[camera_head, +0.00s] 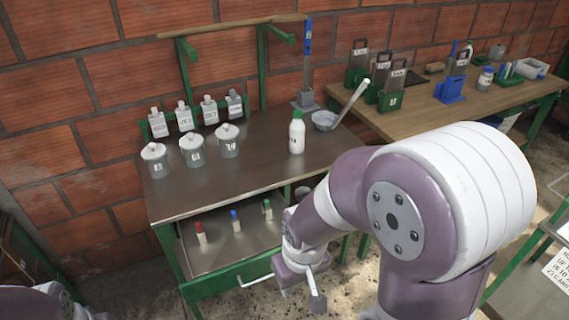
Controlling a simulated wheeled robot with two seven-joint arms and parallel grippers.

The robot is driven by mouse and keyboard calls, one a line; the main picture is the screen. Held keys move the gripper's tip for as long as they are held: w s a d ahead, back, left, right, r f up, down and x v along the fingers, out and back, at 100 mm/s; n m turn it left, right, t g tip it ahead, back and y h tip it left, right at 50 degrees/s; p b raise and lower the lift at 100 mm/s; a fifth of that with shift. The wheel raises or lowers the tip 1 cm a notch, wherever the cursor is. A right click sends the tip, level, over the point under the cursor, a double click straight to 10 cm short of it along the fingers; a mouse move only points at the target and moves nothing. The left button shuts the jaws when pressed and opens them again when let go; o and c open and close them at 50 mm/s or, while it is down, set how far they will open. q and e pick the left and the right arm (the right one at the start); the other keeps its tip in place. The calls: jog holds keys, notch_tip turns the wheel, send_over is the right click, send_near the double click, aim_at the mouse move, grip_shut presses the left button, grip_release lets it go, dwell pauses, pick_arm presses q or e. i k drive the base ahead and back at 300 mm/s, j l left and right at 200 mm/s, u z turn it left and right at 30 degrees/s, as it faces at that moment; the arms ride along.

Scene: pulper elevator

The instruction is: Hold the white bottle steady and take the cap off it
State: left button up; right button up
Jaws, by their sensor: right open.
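The white bottle (297,136) stands upright on the dark tabletop of the green-framed bench, near its right side. Its green cap (297,115) is on its top. My right gripper (302,293) is low in front of the bench, by the drawer's right end, below and apart from the bottle. It is open and holds nothing that I can see. Part of my left arm shows at the bottom left corner, but its gripper is out of the picture.
Glass jars (192,152) and grey bottles (184,116) stand at the bench's left. A bowl (325,120) with a ladle (352,103) is right of the bottle. The open drawer (235,255) holds small red, blue and green-capped items. A wooden table (425,112) adjoins at right.

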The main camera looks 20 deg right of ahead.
aim_at(296, 128)
jog(key=i+l+u, duration=0.35)
jog(key=l, duration=0.3)
jog(key=i+l+u, duration=0.15)
jog(key=l, duration=0.15)
jog(key=i+l+u, duration=0.15)
jog(key=l, duration=0.2)
